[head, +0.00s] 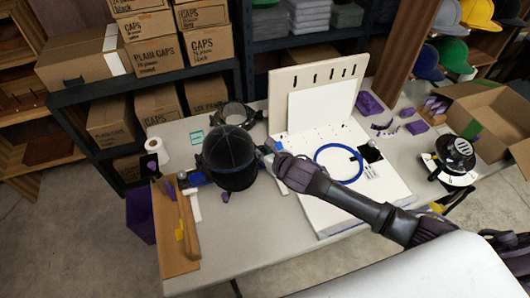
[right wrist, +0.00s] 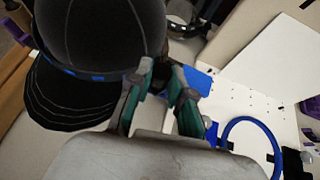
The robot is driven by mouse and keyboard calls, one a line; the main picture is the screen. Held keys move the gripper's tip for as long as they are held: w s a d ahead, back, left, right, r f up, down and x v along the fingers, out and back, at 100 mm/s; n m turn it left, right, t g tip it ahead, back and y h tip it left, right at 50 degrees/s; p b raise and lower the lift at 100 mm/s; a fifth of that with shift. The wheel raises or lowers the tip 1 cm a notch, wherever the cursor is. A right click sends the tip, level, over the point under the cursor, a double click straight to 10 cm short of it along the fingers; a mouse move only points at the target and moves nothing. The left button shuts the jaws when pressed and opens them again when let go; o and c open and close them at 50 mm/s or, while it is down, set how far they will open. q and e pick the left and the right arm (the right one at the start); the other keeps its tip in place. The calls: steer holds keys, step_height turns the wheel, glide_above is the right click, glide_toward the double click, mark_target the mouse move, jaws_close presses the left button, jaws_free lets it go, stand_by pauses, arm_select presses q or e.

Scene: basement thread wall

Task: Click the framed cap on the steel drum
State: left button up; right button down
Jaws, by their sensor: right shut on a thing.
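The framed cap (head: 230,150) is black with light stitching, and a blue band of its frame shows along the edge in the right wrist view (right wrist: 90,74). My right gripper (head: 267,154) is at the cap's right side, shut on the framed cap's edge; the exact contact between the fingers (right wrist: 162,92) is hard to see. A round, grey metal drum-like part (head: 236,114) stands just behind the cap and is partly hidden by it. It also shows at the top of the right wrist view (right wrist: 182,22). I cannot tell whether cap and drum touch. My left gripper is not in view.
A white board (head: 325,190) with a blue ring (head: 338,146) lies right of the cap. A wooden piece (head: 178,222) and a white roll (head: 156,147) are at the left. The front table middle (head: 255,235) is clear.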

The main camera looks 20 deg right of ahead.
steer(key=shift+s+f, duration=0.15)
steer(key=shift+f, duration=0.1)
steer(key=c, duration=1)
jaws_free()
steer(key=shift+f, duration=0.1)
